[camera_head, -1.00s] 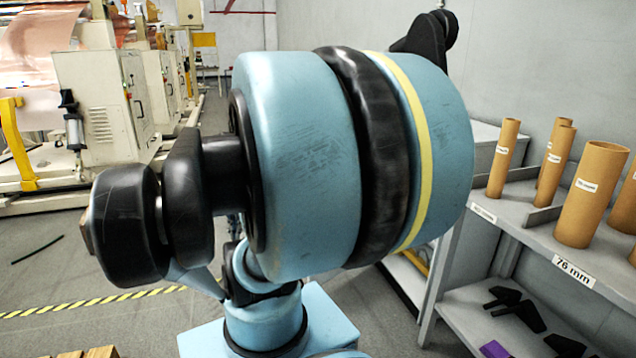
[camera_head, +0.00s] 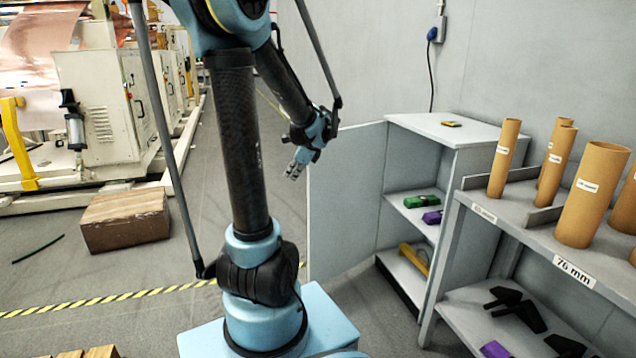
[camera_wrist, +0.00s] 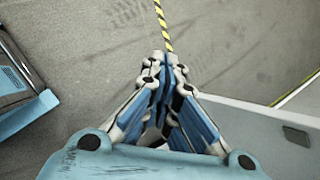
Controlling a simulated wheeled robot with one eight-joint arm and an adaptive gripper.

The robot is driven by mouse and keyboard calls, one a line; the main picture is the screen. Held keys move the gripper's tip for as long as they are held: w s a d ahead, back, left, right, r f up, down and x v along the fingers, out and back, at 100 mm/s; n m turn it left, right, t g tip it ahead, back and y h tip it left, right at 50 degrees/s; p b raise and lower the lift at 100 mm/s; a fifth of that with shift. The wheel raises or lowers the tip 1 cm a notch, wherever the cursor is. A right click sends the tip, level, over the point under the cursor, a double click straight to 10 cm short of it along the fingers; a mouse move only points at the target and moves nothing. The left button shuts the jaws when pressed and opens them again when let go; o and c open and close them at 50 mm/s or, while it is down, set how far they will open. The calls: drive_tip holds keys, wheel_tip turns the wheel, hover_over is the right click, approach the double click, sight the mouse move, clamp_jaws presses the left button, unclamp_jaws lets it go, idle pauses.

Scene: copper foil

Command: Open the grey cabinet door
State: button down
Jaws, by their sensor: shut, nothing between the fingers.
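The grey cabinet door (camera_head: 345,198) stands swung open in the head view, out to the left of the grey cabinet (camera_head: 448,131), whose shelves are exposed. My gripper (camera_head: 293,172) is left of the door's upper free edge, pointing down; I cannot tell how far from the door it is. In the wrist view my gripper (camera_wrist: 165,60) has its fingers together with nothing between them, above the floor. A pale grey panel (camera_wrist: 255,118) at the lower right is probably the door, with a small dark grey piece (camera_wrist: 296,135) on it, possibly a handle.
Inside the cabinet are a green item (camera_head: 421,201), a purple item (camera_head: 432,217) and a yellow item (camera_head: 413,258). A shelf rack (camera_head: 520,218) with cardboard tubes stands at right.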

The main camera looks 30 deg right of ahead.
drive_tip(key=s+d+f+m+t+h, duration=0.1)
drive_tip(key=d+m, duration=0.3)
drive_tip(key=d, duration=0.5)
drive_tip(key=s+d+f+m+t, duration=0.15)
drive_tip(key=d+m, duration=0.25)
drive_tip(key=d, duration=0.4)
approach(314, 184)
drive_tip(key=shift+m, duration=0.3)
drive_tip(key=shift+x, duration=2.3)
drive_tip(key=shift+a, duration=0.15)
